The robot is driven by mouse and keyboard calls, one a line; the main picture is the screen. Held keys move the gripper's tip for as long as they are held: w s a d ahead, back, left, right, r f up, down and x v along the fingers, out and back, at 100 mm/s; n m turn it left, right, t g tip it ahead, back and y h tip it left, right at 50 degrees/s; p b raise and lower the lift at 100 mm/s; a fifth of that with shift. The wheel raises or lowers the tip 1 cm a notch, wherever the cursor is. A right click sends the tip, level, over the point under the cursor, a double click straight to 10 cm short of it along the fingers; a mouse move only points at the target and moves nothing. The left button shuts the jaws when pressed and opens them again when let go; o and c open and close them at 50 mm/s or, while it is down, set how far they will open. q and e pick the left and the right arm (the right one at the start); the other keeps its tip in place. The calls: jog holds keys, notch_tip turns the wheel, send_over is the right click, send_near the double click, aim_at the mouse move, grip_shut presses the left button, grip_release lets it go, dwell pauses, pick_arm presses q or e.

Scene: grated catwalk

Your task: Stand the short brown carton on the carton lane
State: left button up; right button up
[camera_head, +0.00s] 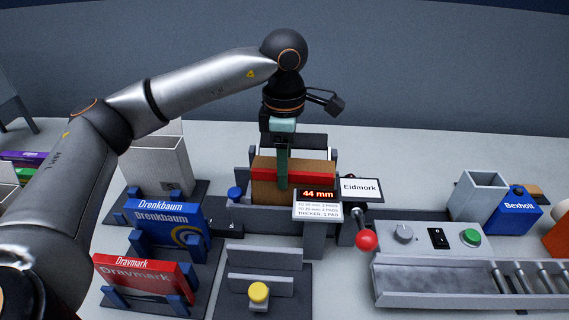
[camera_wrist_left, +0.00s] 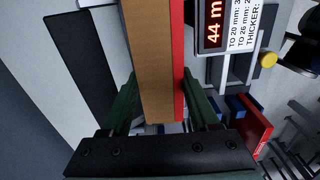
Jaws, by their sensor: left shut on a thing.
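A brown carton with a red band (camera_head: 262,192) stands upright in the grey gauge fixture (camera_head: 240,213), below my left arm. My left gripper (camera_head: 282,180) points down from above, its green finger in front of the carton. In the left wrist view the gripper (camera_wrist_left: 163,105) is shut on the brown carton (camera_wrist_left: 150,60), with one green finger on each side and the red strip along its right edge. The carton's lower end is hidden. No label in view names the carton lane, so I cannot tell which part it is. My right gripper is out of view.
The gauge display (camera_head: 318,194) reads 44 mm, beside an "Eidmork" sign (camera_head: 360,188). A red-knobbed lever (camera_head: 366,240) stands close on the right. A roller trough (camera_head: 440,299) lies front right. Blue (camera_head: 165,218) and red (camera_head: 140,275) boxes stand in holders at left.

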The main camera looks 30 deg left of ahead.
pick_arm(q)
jog(key=shift+f, duration=0.1)
dwell(0.3)
jog(key=o, duration=1.5)
notch_tip(320, 180, up, 13)
jog(key=shift+s+f+p, duration=0.1)
jog(key=shift+f+p, duration=0.1)
jog(key=shift+p, duration=0.7)
